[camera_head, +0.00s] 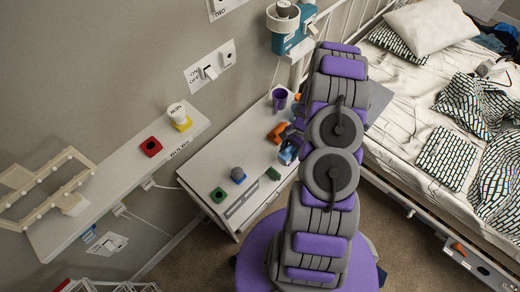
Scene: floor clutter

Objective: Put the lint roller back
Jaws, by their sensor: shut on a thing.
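My purple and grey arm rises through the middle of the view, its upper end in front of the bed's near corner. My gripper is not visible; the arm hides what lies behind it. I cannot make out a lint roller for sure. A small blue and white item (288,151) lies on the white table (207,174), partly covered by the arm. A teal wall holder (291,43) with a round pale object (283,9) on it is mounted above the table.
The table also bears a purple cup (280,98), an orange item (277,132) and small green blocks (218,195). A white shelf (95,205) holds a red block (151,147) and a white rack (70,185). The bed (395,85) with pillows stands right.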

